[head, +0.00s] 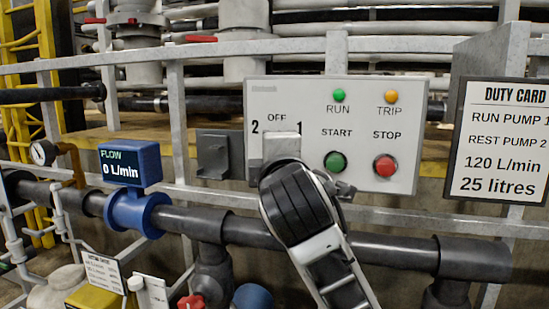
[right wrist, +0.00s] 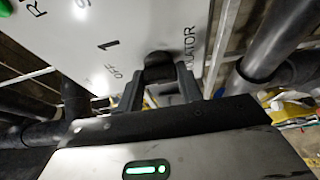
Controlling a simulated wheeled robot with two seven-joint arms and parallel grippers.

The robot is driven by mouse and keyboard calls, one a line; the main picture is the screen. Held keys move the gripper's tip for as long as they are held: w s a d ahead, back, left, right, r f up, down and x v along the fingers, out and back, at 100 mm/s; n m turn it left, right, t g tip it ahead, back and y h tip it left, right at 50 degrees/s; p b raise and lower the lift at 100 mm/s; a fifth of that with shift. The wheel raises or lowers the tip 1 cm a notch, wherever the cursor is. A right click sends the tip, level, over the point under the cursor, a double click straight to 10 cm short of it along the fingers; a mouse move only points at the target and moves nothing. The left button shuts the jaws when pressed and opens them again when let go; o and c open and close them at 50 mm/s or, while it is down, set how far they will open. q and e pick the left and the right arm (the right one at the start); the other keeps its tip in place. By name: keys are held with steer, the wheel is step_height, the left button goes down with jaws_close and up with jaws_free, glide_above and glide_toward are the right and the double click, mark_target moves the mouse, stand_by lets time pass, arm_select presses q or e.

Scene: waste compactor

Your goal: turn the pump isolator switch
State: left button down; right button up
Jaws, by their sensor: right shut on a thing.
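The pump isolator switch has a dark knob (right wrist: 158,66) on the light grey control panel (head: 360,98). Its marks 2, OFF and 1 show on the panel's left half in the head view. My right gripper (right wrist: 158,78) is shut on the knob, with one dark finger on each side of it. In the head view my right wrist covers the knob, so I cannot tell which mark it points to. My left gripper is in neither view.
The panel also carries a green START button (head: 336,161), a red STOP button (head: 384,167), and green and orange lamps. A blue flow meter (head: 130,163) reads 0 L/min. A duty card (head: 503,135) hangs at right. A dark pipe (head: 385,252) runs below the panel.

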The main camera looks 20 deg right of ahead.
stand_by(0.3)
steer(key=o, duration=1)
arm_select(q)
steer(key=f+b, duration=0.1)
steer(key=b, duration=0.1)
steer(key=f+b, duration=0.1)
steer(key=b, duration=0.1)
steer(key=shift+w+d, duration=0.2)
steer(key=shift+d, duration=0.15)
arm_select(e)
steer(key=v, duration=1.6)
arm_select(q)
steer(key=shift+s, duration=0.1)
arm_select(e)
steer(key=shift+d, duration=0.1)
